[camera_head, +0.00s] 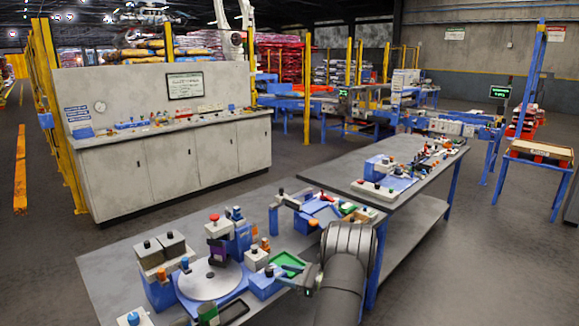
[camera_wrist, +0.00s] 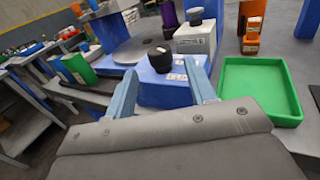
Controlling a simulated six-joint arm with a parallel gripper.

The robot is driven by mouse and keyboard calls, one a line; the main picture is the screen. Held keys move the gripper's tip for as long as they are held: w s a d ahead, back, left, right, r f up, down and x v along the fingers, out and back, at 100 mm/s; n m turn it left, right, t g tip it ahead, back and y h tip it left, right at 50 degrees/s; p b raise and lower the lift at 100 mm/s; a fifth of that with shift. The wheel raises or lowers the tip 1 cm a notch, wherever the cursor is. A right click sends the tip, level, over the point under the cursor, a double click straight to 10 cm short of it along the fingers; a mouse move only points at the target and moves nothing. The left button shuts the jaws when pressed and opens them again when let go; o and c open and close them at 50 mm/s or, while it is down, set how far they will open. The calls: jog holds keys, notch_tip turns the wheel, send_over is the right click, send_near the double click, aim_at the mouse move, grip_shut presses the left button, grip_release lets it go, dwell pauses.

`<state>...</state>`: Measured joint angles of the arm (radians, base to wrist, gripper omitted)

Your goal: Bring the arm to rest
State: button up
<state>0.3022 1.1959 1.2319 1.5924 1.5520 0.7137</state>
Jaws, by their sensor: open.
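My gripper (camera_wrist: 163,92) shows in the wrist view with its two blue-grey fingers apart and nothing between them. Beyond the fingers is a blue block with a black knob (camera_wrist: 160,57). In the head view my gripper (camera_head: 287,272) is small and low over the near workbench (camera_head: 120,262), beside the green tray (camera_head: 289,262). My grey arm reaches in from the bottom and hides part of the bench's right side. Whether the fingers touch anything cannot be told.
A round grey plate (camera_head: 209,280) on a blue base stands left of my gripper. A white box (camera_wrist: 196,38) and an orange bottle (camera_wrist: 252,38) stand near the green tray. A second workbench (camera_head: 400,178) and a cabinet counter (camera_head: 170,170) lie farther back. Open floor lies at the right.

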jog(key=shift+v, duration=1.8)
